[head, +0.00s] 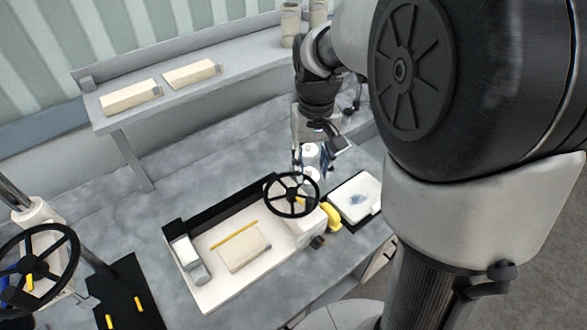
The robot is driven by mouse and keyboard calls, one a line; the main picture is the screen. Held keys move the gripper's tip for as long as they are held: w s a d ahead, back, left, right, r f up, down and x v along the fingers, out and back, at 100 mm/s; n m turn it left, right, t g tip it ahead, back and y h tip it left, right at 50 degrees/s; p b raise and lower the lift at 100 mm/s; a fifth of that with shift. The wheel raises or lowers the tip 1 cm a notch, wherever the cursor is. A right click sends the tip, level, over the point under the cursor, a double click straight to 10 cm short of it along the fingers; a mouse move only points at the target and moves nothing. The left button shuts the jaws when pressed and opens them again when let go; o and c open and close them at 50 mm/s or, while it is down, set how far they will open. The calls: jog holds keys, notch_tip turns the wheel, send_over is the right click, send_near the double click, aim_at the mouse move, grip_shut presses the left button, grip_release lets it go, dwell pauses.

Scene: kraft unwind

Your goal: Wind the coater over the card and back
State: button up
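The coater (210,298) is a long pale bed with a black back edge, standing on the grey bench. A flat beige card (243,250) lies on its bed, with a thin yellow strip (234,235) just behind it. A grey-white roller carriage (188,260) is at the bed's left end, left of the card and apart from it. A black spoked handwheel (270,197) is at the right end. My gripper (313,168) points down just behind and above the handwheel. Its fingers overlap pale round shapes, so I cannot tell whether they are open or touching anything.
A white tray (364,190) with a blue patch and a yellow object (331,216) are right of the handwheel. Another wheeled stand (40,270) is at left. A raised shelf (230,62) behind holds two beige blocks. My arm hides the right side.

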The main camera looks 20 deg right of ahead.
aim_at(309, 199)
notch_tip(309, 199, down, 15)
jog(key=b, duration=0.3)
jog(key=shift+r, duration=0.1)
jog(key=shift+c, duration=0.4)
grip_shut()
dwell(0.3)
